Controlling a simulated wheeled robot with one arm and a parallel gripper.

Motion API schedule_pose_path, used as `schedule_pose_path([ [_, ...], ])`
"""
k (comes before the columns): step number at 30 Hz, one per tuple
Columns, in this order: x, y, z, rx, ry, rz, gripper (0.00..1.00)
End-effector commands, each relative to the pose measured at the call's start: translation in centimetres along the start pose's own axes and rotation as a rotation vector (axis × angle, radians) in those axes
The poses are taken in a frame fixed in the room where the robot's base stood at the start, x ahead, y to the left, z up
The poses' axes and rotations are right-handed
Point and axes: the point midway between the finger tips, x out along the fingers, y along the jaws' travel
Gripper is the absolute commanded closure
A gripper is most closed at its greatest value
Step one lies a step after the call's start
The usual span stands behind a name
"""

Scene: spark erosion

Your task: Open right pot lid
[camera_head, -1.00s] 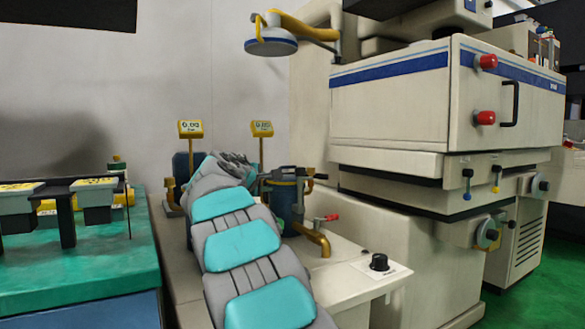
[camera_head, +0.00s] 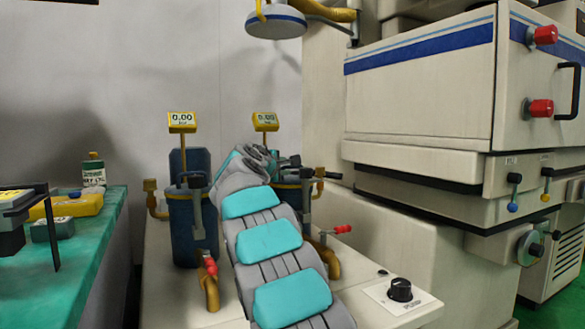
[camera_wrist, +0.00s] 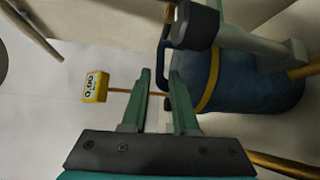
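The right pot (camera_head: 308,208) is dark blue and stands on the pale bench, largely hidden behind my grey and teal arm. Dark lid parts show at its top. In the wrist view a blue pot (camera_wrist: 255,85) with a yellow band lies right of my gripper (camera_wrist: 160,72), with a dark blue loop handle (camera_wrist: 163,55) just beyond the fingertips. The green fingers are apart, with nothing visibly gripped. Whether they touch the handle I cannot tell. In the head view the wrist hides the fingers. The left pot (camera_head: 185,228) stands left of my arm.
Yellow displays stand behind the left pot (camera_head: 182,122) and the right pot (camera_head: 265,121). Red-handled taps (camera_head: 210,266) and a black knob (camera_head: 400,290) are at the front. A large white machine (camera_head: 430,90) fills the right. A green table (camera_head: 95,245) is at left.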

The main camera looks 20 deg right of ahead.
Motion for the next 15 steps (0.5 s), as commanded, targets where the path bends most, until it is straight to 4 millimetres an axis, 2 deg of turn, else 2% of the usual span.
schedule_pose_path([
  [9,3.9,-0.1,-0.1,0.001,0.001,-0.003,0.72],
  [15,5.2,0.0,-0.1,0.000,0.001,-0.001,0.72],
])
